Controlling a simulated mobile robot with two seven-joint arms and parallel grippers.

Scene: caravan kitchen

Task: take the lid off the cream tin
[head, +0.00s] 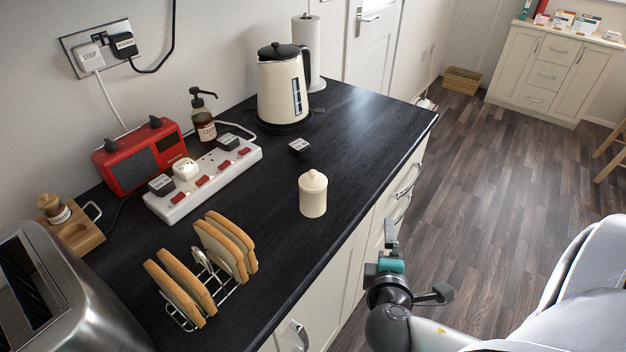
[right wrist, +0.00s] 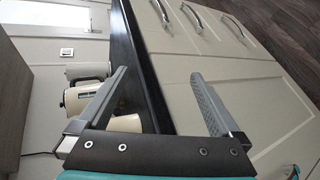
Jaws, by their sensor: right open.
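The cream tin (head: 313,199) stands upright on the dark worktop, near its front edge in the head view. Its domed lid (head: 313,179), with a small knob, sits on top. My right gripper (head: 392,238) is to the right of the tin, off the worktop's front edge and apart from it. In the right wrist view, its two fingers (right wrist: 158,80) are spread wide with nothing held between them. A cream round shape (right wrist: 127,123), probably the tin, shows there partly behind the left finger. My left gripper is not in view.
A kettle (head: 281,88) stands behind the tin, and a black plug (head: 299,147) lies nearby. A power strip (head: 203,178), red radio (head: 140,155), toast rack (head: 197,292) and toaster (head: 62,295) are to the left. Worktop around the tin is mostly clear. Drawer handles (head: 407,181) protrude below the edge.

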